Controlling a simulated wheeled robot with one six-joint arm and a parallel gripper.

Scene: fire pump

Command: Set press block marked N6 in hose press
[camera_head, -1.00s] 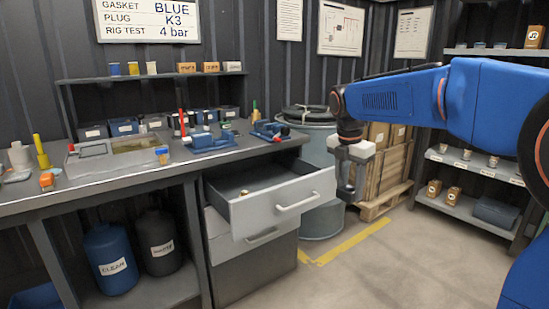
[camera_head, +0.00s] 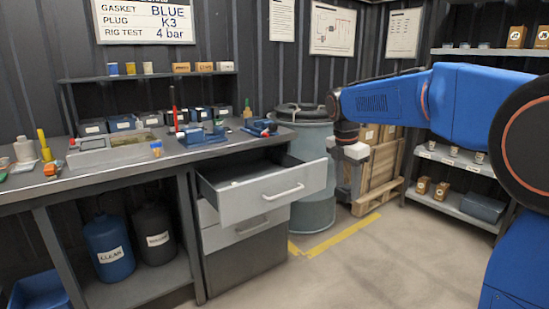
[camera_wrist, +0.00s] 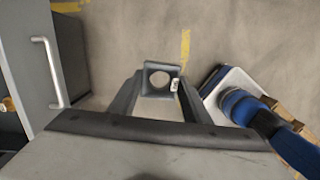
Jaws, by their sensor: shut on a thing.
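In the wrist view my gripper (camera_wrist: 158,98) is shut on a grey block (camera_wrist: 146,86) with a round hole through it. A small white label sits at the block's right side, too small to read, so I cannot confirm N6. In the head view my gripper (camera_head: 347,190) hangs right of the open drawer, above the floor; the block is hard to make out there. Two blue devices stand on the bench, one at the middle (camera_head: 200,136) and one near the right end (camera_head: 261,128). I cannot tell which, if either, is the hose press.
The upper drawer (camera_head: 270,195) is pulled out, its handle towards the room. A grey drum (camera_head: 312,175) and a wooden pallet stack (camera_head: 385,165) stand behind my gripper. Shelves (camera_head: 470,165) line the right. The floor in front is clear.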

